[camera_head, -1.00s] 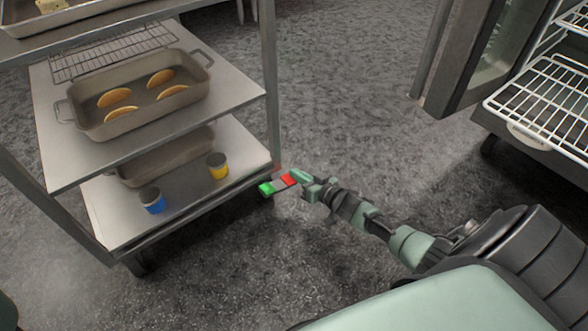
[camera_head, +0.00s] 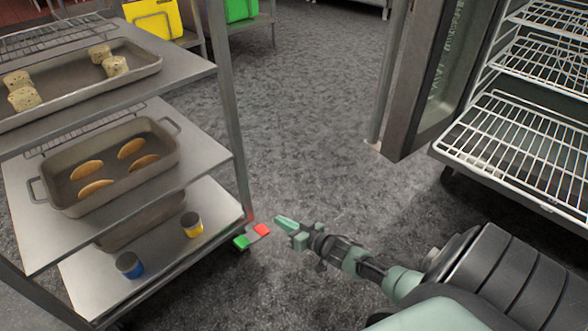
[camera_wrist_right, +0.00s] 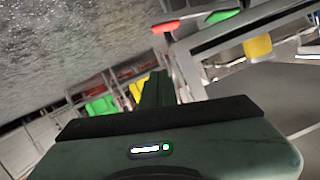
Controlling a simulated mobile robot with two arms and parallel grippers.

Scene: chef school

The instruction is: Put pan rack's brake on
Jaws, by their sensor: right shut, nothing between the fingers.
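The pan rack (camera_head: 222,212) stands at the left, a metal frame with several shelves. At the foot of its near right post is the brake pedal, with a green end (camera_head: 241,242) and a red end (camera_head: 262,230). My right gripper (camera_head: 280,221) is shut and empty, low over the floor just right of the red end, with a small gap. In the right wrist view the red end (camera_wrist_right: 165,27) and green end (camera_wrist_right: 222,15) lie beyond my right gripper (camera_wrist_right: 158,85). The wheel under the pedal is mostly hidden. My left gripper is not in view.
The rack holds a pan (camera_head: 108,204) of golden pieces, an upper tray (camera_head: 140,67), a blue cup (camera_head: 130,265) and a yellow cup (camera_head: 192,225). An open cabinet with wire racks (camera_head: 520,145) stands at the right. Floor (camera_head: 310,130) between them is clear.

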